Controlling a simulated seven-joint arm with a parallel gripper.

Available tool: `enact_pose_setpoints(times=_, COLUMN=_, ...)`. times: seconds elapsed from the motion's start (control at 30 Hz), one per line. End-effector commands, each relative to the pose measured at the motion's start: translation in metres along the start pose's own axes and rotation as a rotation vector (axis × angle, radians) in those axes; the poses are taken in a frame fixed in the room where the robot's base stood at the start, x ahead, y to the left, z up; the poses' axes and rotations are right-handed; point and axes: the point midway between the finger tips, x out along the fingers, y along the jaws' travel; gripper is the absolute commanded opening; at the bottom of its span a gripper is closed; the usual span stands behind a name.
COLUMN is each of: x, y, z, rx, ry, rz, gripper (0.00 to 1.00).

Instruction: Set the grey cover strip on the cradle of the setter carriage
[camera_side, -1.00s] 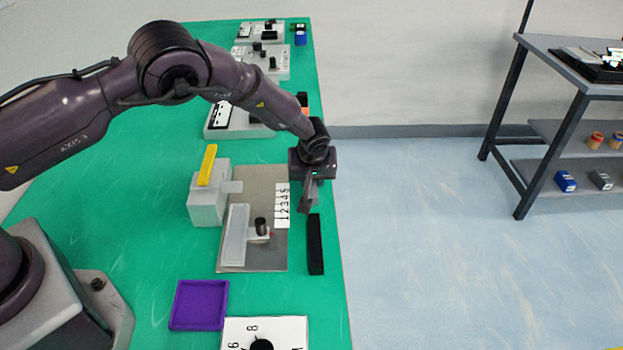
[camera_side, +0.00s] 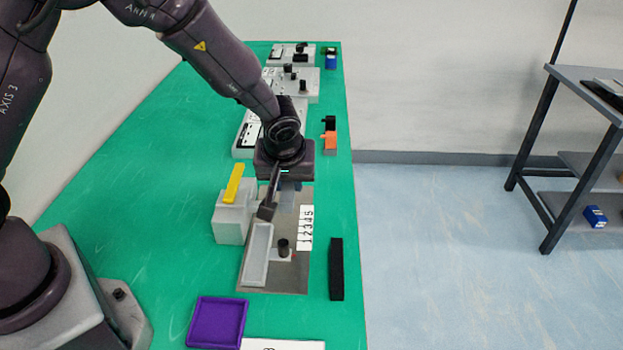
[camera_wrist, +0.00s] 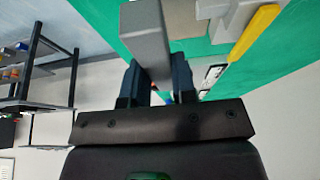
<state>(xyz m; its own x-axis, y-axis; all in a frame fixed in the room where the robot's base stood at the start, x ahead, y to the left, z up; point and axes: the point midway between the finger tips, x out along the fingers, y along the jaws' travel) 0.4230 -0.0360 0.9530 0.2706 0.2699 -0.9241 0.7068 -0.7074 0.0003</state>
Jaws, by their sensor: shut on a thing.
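My gripper (camera_side: 281,187) is shut on the grey cover strip (camera_side: 268,202), which hangs tilted from the jaws above the back part of the setter's plate (camera_side: 290,277). In the wrist view, the strip (camera_wrist: 148,40) is a grey bar between the two dark fingers of my gripper (camera_wrist: 154,84). The setter carriage, with its long pale cradle (camera_side: 257,255) and a black knob (camera_side: 283,246), sits on the plate in front of the strip. The strip looks apart from the cradle, but the exact gap is hard to tell.
A grey block (camera_side: 233,222) with a yellow lever (camera_side: 234,183) stands left of the plate. A white number scale (camera_side: 306,228) lies along its right side. A black bar (camera_side: 336,268) and a purple tray (camera_side: 217,322) lie on the green table (camera_side: 180,235).

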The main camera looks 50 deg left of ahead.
Motion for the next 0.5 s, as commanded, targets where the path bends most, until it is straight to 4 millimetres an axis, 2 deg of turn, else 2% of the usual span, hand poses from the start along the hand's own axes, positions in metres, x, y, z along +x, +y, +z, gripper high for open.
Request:
enact_pose_setpoints(times=0.1, x=-0.009, y=-0.009, z=0.005, rx=0.004, ry=0.001, rz=0.002, gripper=0.01)
enact_pose_setpoints(times=0.27, x=-0.013, y=-0.016, z=0.009, rx=0.078, ry=0.000, rz=0.034, gripper=0.01)
enact_pose_setpoints(times=0.5, x=-0.021, y=-0.018, z=0.016, rx=0.378, ry=0.000, rz=0.164, gripper=0.01)
